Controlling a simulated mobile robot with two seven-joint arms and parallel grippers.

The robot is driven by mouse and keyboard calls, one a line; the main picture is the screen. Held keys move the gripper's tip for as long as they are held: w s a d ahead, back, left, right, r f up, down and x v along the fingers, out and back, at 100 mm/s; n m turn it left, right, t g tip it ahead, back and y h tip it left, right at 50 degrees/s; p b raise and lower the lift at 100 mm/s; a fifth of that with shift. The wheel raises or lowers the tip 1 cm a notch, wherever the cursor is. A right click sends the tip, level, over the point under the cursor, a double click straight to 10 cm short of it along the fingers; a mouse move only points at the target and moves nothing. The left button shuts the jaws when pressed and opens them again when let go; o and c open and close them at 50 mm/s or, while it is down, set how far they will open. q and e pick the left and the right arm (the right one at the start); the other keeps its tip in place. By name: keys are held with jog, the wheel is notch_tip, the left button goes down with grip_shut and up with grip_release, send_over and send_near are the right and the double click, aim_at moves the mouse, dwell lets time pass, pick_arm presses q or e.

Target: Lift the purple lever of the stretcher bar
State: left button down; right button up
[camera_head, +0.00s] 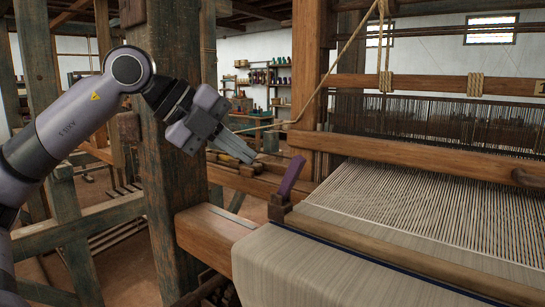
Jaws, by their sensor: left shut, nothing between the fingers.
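The purple lever (292,176) stands up at a tilt at the left end of the stretcher bar (400,257), its top leaning to the right. The wooden bar lies across the pale cloth (300,262) at the front of the loom. My left gripper (250,157) is shut and empty. In the picture it is up and to the left of the lever, apart from it, with its fingers pointing down and right. My right gripper does not show.
A thick wooden post (168,170) stands behind my left arm. A wooden beam (212,232) juts out left of the cloth. Pale warp threads (430,200) stretch behind the bar. A rope (345,60) hangs slanting above the lever. Shelves (268,85) stand far back.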

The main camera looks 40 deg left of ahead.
aim_at(288, 172)
pick_arm(q)
jog(key=w+p, duration=0.1)
jog(key=w+d+f+p, duration=0.1)
jog(key=w, duration=0.1)
jog(key=w+d+f+p, duration=0.1)
jog(key=shift+w+d, duration=0.1)
jog(key=shift+w, duration=0.1)
jog(key=shift+w+d+f+p, duration=0.15)
jog(key=shift+w+f+p, duration=0.15)
jog(key=shift+w+p, duration=0.15)
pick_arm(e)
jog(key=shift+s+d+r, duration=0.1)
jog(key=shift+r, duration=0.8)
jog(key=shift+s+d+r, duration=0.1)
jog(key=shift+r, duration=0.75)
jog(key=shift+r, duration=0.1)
